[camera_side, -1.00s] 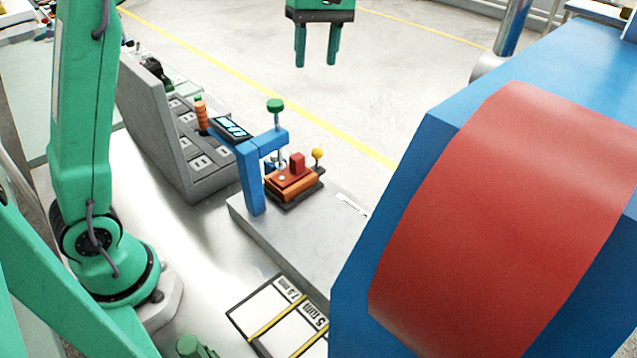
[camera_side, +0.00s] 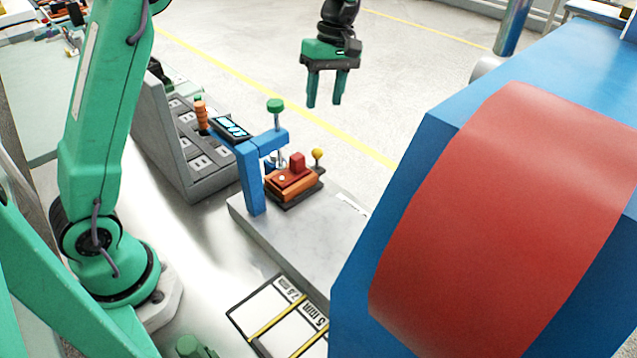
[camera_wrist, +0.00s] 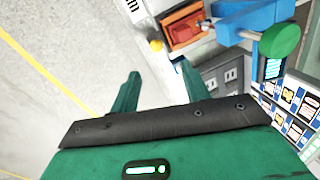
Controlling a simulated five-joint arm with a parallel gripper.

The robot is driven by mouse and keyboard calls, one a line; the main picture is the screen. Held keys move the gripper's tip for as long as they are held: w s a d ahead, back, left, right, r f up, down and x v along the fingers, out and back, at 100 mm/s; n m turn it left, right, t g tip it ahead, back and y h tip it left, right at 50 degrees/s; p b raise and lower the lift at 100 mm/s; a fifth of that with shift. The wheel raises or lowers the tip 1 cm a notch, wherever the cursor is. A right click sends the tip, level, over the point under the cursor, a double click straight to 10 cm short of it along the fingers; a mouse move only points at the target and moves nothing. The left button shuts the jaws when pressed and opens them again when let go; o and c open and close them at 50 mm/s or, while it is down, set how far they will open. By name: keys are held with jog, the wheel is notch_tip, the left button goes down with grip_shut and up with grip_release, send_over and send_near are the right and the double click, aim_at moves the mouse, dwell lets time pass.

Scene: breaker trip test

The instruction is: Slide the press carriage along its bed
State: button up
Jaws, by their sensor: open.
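The press carriage (camera_side: 290,188) is an orange-red block with a raised red grip (camera_side: 297,163) on a dark base. It sits on the grey bed (camera_side: 300,235), beside the blue press frame (camera_side: 251,180) with its green-topped screw (camera_side: 275,106). A yellow ball knob (camera_side: 317,154) stands at the carriage's right. My gripper (camera_side: 325,104) is open and empty in the air, above and apart from the carriage. In the wrist view the carriage (camera_wrist: 183,30) shows at the top, beyond the fingertips of my gripper (camera_wrist: 160,80).
A grey panel with switches (camera_side: 185,140) and an orange-ringed post (camera_side: 200,114) stand left of the press. A large blue and red body (camera_side: 500,220) fills the right foreground. A labelled card (camera_side: 275,315) lies in front. The air around my gripper looks clear.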

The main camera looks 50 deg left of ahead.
notch_tip(320, 180, down, 5)
jog(key=shift+r, duration=0.1)
jog(key=shift+s+a+f, duration=0.1)
jog(key=shift+s+f, duration=0.15)
jog(key=shift+f, duration=1)
jog(key=shift+s+f, duration=0.2)
jog(key=shift+f, duration=1.1)
jog(key=shift+s+a+f, duration=0.1)
jog(key=shift+s+f, duration=0.15)
jog(key=shift+f, duration=1)
grip_shut()
